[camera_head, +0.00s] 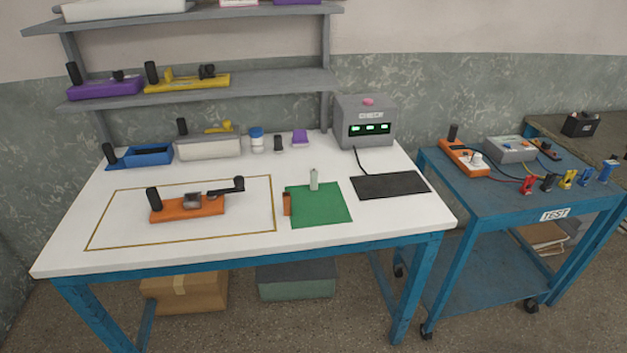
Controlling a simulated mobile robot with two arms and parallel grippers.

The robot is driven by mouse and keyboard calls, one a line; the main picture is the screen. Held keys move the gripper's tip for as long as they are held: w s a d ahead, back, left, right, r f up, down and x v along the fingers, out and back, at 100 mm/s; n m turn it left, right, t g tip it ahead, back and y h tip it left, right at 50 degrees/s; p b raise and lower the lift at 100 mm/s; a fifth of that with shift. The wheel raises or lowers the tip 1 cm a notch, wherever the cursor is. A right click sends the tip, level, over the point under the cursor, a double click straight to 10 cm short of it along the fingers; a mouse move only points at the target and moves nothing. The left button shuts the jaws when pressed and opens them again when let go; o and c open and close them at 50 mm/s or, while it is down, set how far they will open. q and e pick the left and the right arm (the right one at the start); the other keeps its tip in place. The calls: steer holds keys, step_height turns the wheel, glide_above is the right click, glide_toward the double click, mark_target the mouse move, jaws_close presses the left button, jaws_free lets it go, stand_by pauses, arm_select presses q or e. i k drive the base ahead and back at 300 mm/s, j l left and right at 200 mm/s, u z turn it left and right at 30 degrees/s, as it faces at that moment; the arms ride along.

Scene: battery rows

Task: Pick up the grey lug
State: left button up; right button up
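A small light-grey upright piece (314,180), which looks like the grey lug, stands on the green mat (325,209) near its back edge. A small orange-brown piece (287,204) stands at the mat's left edge. Neither of my grippers is in view, and nothing touches the grey piece.
An orange fixture (187,209) with a black handle and lever sits left of the mat, inside a yellow outline on the white table (120,265). A black pad (390,186) and a grey box with green displays (366,121) are to the right. A blue cart (500,196) stands beside the table.

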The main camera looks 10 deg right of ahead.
mark_target(314, 171)
steer(key=i, duration=1.1)
steer(key=z, duration=0.05)
